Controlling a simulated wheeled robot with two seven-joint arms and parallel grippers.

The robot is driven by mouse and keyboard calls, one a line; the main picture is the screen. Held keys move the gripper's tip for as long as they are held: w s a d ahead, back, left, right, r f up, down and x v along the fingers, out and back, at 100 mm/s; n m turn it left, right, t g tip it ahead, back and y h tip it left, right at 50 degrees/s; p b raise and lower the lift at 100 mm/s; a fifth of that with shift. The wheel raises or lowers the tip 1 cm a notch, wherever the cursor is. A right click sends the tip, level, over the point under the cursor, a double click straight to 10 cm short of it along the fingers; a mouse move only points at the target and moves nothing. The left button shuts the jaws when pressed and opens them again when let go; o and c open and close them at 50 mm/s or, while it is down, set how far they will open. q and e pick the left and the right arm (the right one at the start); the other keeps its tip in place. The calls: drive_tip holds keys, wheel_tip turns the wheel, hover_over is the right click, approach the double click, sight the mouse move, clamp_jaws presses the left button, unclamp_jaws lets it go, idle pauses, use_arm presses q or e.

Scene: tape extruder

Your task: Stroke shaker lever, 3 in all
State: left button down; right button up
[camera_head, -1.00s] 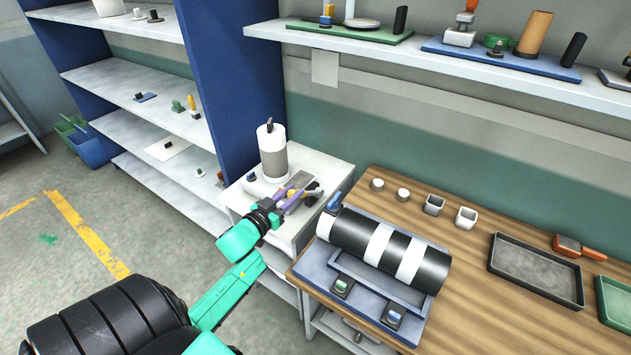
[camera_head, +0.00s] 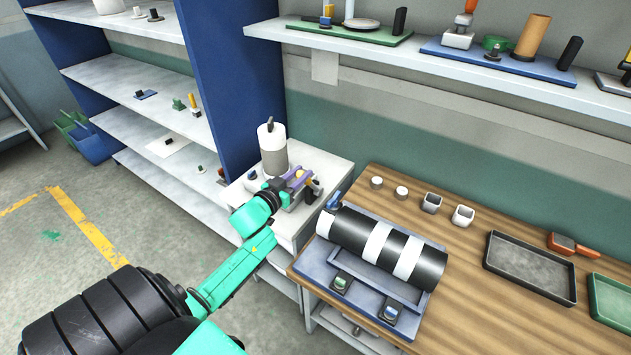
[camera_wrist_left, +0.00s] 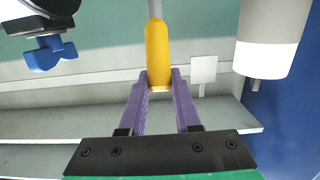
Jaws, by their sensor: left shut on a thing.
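The shaker lever shows a yellow handle (camera_wrist_left: 157,55) on a grey rod in the left wrist view. In the head view the yellow handle (camera_head: 300,174) is small, on the device on the small white side table. My left gripper (camera_head: 299,180), with purple fingers, is shut on the yellow handle; its fingertips (camera_wrist_left: 158,88) lie on both sides of the handle's lower end. The lever's base and pivot are mostly hidden by the gripper. My right gripper is not in view.
A white-and-grey canister (camera_head: 272,152) stands just behind and left of the gripper. A striped roller on a blue frame (camera_head: 322,265) stands to the right on the wooden bench (camera_head: 480,275). A blue shelf panel (camera_head: 235,85) rises behind at left.

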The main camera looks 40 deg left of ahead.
use_arm(q)
drive_tip(key=shift+w+r, duration=0.45)
drive_tip(key=shift+w, duration=0.2)
drive_tip(key=shift+s+f, duration=0.35)
drive_tip(key=shift+f, duration=0.1)
drive_tip(key=shift+s+f, duration=0.45)
drive_tip(key=shift+s, duration=0.3)
drive_tip(key=shift+s+d+f, duration=0.1)
drive_tip(key=shift+s+f, duration=1)
drive_tip(key=shift+s, duration=0.2)
